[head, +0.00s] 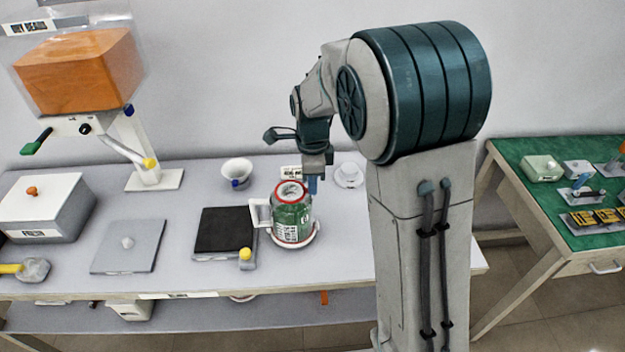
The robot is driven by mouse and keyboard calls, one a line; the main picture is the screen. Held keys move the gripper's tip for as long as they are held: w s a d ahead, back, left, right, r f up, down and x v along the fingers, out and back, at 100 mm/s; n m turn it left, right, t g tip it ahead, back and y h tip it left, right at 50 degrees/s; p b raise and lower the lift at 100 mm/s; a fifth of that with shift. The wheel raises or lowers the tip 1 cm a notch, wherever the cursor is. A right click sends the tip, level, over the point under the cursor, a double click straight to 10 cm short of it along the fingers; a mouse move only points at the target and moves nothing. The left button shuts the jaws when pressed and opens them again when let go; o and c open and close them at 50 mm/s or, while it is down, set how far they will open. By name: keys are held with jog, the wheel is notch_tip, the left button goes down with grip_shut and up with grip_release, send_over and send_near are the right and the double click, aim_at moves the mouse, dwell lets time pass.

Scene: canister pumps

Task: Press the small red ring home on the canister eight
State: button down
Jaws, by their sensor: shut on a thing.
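A green canister (291,218) with a white handle on its left stands upright on a round white base on the table. A red ring (290,186) shows around its top; whether it sits flush I cannot tell. My gripper (313,175) points down just right of the canister's top. Whether the blue piece touches the ring or canister I cannot tell. I cannot read the number eight on the canister.
Left of the canister is a black square pad (224,231) with a yellow-ended tool (246,256). A white bowl (237,172) and a white cup (349,173) stand behind. A grey lidded plate (128,246) lies further left. The table is clear right of the canister.

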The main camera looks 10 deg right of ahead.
jog(key=shift+s+f+b, duration=0.1)
jog(key=shift+f+b, duration=0.5)
jog(key=shift+f, duration=0.45)
dwell(0.7)
jog(key=c, duration=0.8)
grip_release()
jog(key=shift+d, duration=0.1)
jog(key=shift+d, duration=1.85)
jog(key=shift+r, duration=0.15)
notch_tip(320, 180, up, 7)
jog(key=p, duration=0.6)
jog(key=shift+r, duration=0.15)
